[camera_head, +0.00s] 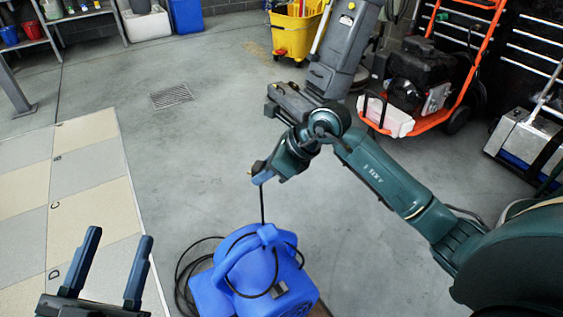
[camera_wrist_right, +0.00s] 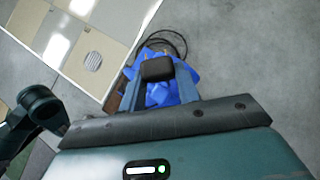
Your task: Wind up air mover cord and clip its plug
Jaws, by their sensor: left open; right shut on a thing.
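The blue air mover (camera_head: 233,292) stands on the grey floor at bottom centre, and part of it shows in the right wrist view (camera_wrist_right: 185,88). Its black cord (camera_head: 178,272) lies in loose loops on the floor at its left and also loops over the housing and handle. A small dark block (camera_head: 281,291) sits on its front. My right gripper (camera_head: 261,177) is above the mover, shut on the black plug (camera_wrist_right: 157,68), with cord hanging straight down to the handle. My left gripper (camera_head: 118,238) is open and empty at lower left, apart from the mover.
A tiled pad sheet (camera_head: 90,150) covers the left floor. A floor drain (camera_head: 171,95), yellow mop bucket (camera_head: 294,35) and orange-framed machine (camera_head: 425,75) stand further back. Blue and white bins (camera_head: 146,24) are at the back left. The middle floor is clear.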

